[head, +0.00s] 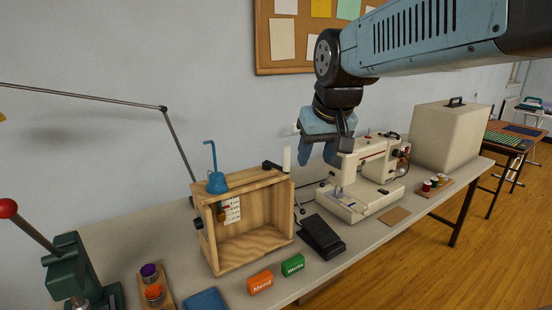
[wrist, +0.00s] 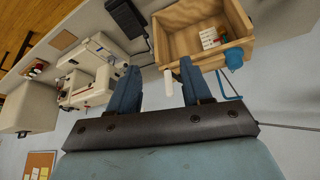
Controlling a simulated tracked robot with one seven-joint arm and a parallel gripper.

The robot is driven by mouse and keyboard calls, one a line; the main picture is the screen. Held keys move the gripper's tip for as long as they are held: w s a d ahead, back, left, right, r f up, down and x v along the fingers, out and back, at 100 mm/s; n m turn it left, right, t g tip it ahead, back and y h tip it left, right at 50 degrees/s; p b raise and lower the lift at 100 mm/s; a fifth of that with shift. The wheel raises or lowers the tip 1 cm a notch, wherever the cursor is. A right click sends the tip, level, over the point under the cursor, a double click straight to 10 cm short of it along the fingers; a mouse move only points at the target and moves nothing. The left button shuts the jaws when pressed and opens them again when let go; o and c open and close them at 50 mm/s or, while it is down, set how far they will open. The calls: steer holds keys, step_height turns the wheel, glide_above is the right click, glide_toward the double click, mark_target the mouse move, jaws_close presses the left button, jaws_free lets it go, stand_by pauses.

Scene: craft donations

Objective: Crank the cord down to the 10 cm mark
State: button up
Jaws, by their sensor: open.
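The open-fronted wooden box (head: 255,246) stands on the table. It has a black crank arm (head: 271,166) with an upright white handle (head: 287,158) at its upper right. A white card with small marks (head: 232,209) is inside at the back left; its figures are too small to read. My gripper (head: 318,154) is open and empty, above and right of the handle. In the wrist view the white handle (wrist: 170,79) appears between the spread fingers (wrist: 158,73), apart from them.
A blue hooked piece (head: 217,181) sits on the box. A black pedal (head: 323,236) and a sewing machine (head: 362,196) stand right of it. Orange (head: 261,283) and green (head: 293,265) labelled blocks lie in front. A green lever press (head: 75,270) is at far left.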

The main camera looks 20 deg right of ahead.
glide_toward(286, 157)
steer(key=shift+g, duration=0.4)
steer(key=x, duration=0.4)
steer(key=w+x, duration=0.1)
steer(key=x, duration=0.2)
steer(key=w+x, duration=0.1)
steer(key=x, duration=0.3)
steer(key=shift+w+d, duration=0.1)
steer(key=shift+d, duration=0.15)
steer(key=shift+r, duration=0.1)
steer(key=shift+c, duration=0.4)
jaws_close()
